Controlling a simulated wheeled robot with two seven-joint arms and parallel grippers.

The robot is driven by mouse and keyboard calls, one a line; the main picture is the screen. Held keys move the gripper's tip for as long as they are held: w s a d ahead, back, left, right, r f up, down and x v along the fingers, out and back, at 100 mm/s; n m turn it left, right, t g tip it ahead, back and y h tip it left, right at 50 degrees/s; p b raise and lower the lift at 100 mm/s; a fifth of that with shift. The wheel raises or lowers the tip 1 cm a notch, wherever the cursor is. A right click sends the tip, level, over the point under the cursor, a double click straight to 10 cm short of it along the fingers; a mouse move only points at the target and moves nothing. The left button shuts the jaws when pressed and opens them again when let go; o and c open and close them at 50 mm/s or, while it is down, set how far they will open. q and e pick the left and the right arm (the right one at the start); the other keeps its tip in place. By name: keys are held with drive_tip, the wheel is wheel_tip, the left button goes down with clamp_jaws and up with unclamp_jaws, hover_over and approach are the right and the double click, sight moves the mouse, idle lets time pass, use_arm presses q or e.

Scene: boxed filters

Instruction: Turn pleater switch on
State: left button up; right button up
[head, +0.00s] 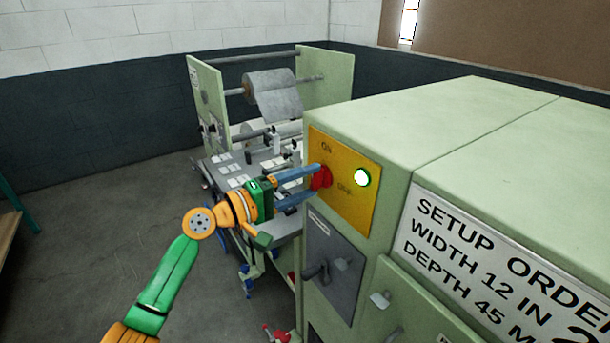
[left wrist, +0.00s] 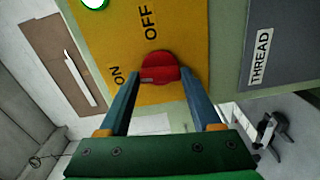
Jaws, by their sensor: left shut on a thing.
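The pleater switch is a red knob (head: 321,177) on a yellow panel (head: 350,215) marked ON and OFF, on the near face of the pale green machine. It also shows in the left wrist view (left wrist: 160,68), between ON and OFF. My left gripper (head: 315,182) reaches in from the left, its two blue fingers on either side of the knob and shut on it. In the left wrist view the fingertips (left wrist: 160,78) flank the knob. Which label the knob points to I cannot tell. A round lamp (head: 362,177) beside it glows white with a green rim. My right gripper is out of view.
Below the yellow panel is a dark grey panel (head: 333,265) with a protruding handle. A white setup order sign (head: 480,255) is on the machine's side. A roll stand (head: 335,90) and worktable stand behind. Open floor (head: 90,190) lies left.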

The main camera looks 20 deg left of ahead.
use_arm(q)
drive_tip(key=shift+r+n+p, duration=0.1)
drive_tip(key=shift+n+p, duration=0.25)
drive_tip(key=shift+n, duration=0.15)
idle(0.3)
drive_tip(key=o, duration=1.4)
drive_tip(key=b+v, duration=0.3)
drive_tip(key=v, duration=0.4)
